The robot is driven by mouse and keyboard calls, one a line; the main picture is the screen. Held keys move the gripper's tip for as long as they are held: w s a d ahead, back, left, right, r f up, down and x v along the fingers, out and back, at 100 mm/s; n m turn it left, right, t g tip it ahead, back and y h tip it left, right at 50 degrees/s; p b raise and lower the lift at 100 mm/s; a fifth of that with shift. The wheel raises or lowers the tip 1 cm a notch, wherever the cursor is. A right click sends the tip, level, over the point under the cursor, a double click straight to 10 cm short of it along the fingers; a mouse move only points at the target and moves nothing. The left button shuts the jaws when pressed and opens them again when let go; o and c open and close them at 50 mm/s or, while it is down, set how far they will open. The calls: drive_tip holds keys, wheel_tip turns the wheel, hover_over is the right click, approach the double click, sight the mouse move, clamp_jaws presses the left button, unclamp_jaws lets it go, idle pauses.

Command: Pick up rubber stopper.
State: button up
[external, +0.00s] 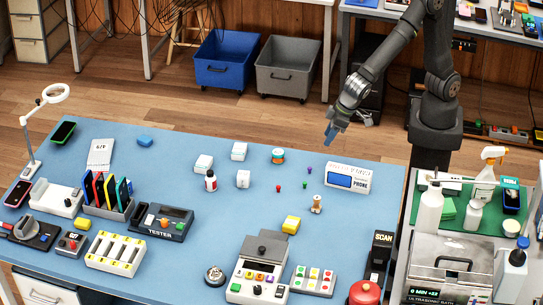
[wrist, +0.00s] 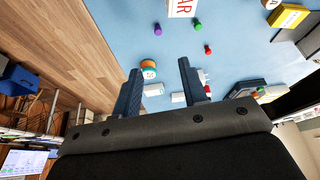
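No thing is clearly recognisable as the rubber stopper. The wrist view shows small purple (wrist: 157,31), green (wrist: 197,26) and red (wrist: 207,49) pieces beyond the fingers. My gripper (external: 330,131) hangs above the far edge of the table, apart from all of them. In the wrist view its two blue fingers (wrist: 160,67) are spread with nothing held between them.
A white phone box (external: 348,178) lies near the small pieces. Testers and trays fill the table's left and front. A side cart (external: 440,245) with bottles stands at right.

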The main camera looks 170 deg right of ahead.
sight(310, 168)
drive_tip(key=x, duration=1.4)
drive_tip(key=shift+s+f, duration=0.2)
drive_tip(key=shift+f, duration=0.1)
drive_tip(key=shift+c, duration=0.5)
clamp_jaws()
